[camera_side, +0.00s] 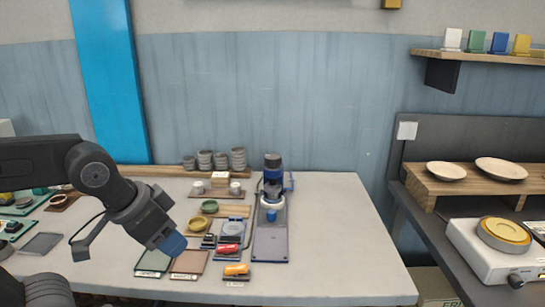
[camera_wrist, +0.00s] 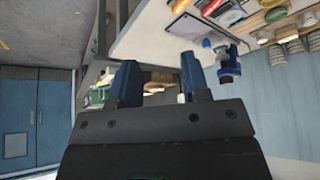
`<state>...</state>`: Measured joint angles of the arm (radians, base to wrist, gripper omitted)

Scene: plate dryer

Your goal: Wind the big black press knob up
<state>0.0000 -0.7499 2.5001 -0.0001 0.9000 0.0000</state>
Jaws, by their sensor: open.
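Stacked grey cups (camera_side: 221,161) stand behind. The table right of the press is clear. A white appliance (camera_side: 477,250) stands on the right bench.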

